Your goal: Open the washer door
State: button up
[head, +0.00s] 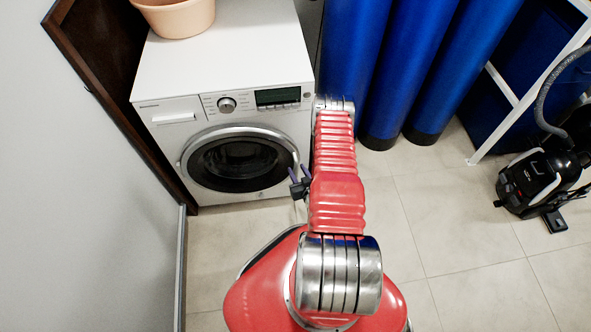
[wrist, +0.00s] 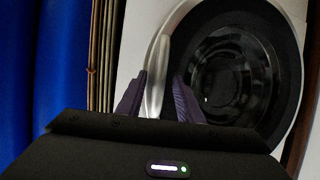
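The white washer (head: 230,75) stands against the back, with its round door (head: 240,162) facing me. The door has dark glass and a silver rim and looks closed. In the wrist view the dark door glass (wrist: 225,75) fills the right, with the curved silver rim or handle (wrist: 155,85) at its left. My gripper (head: 298,172) is at the right side of the door, partly beside my red arm. Its two purple fingers are apart in the wrist view (wrist: 160,75), with the silver curve showing between them. I cannot tell whether they touch it.
A peach tub (head: 177,15) sits on the washer top. Tall blue cylinders (head: 405,70) stand close to the washer's right. A black vacuum cleaner (head: 540,180) is on the floor at far right. A pale wall (head: 75,200) closes the left. Tiled floor (head: 460,220) is open at the right.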

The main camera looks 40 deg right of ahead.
jog(key=shift+x, duration=1)
jog(key=shift+c, duration=0.6)
grip_shut()
jog(key=shift+a, duration=0.1)
